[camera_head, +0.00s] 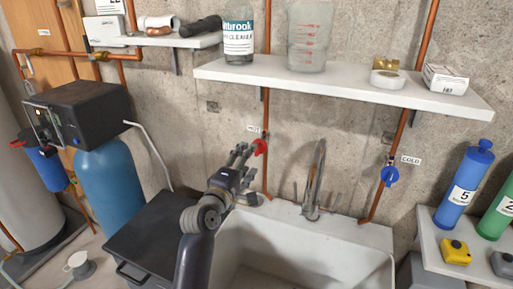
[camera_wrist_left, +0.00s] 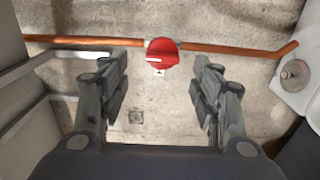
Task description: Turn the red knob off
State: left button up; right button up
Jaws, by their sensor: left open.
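The red knob (camera_head: 260,147) sits on a vertical copper pipe left of the faucet, beside a small white label. In the left wrist view the red knob (camera_wrist_left: 162,55) shows face-on, with a white mark across it, a little beyond the fingertips and between their lines. My left gripper (camera_head: 243,153) is open and close to the knob's left side in the head view. In the left wrist view its fingers (camera_wrist_left: 161,80) are spread with nothing between them. Contact with the knob cannot be made out. My right gripper is not in view.
A steel faucet (camera_head: 316,180) rises from the white sink (camera_head: 300,255) right of the knob. A blue knob (camera_head: 390,175) labelled COLD is further right. A white shelf (camera_head: 340,88) with jars hangs above. A black box (camera_head: 160,240) stands left of the sink.

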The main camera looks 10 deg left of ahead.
aim_at(257, 156)
pick_arm(q)
jog(key=w, duration=0.3)
jog(key=w+d+p, duration=0.1)
jog(key=w, duration=0.2)
jog(key=shift+w+d+f, duration=0.1)
jog(key=shift+w+d, duration=0.05)
jog(key=shift+w, duration=0.35)
jog(key=shift+w+f, duration=0.1)
jog(key=shift+w, duration=0.05)
jog(key=c, duration=1.1)
jog(key=shift+o, duration=0.2)
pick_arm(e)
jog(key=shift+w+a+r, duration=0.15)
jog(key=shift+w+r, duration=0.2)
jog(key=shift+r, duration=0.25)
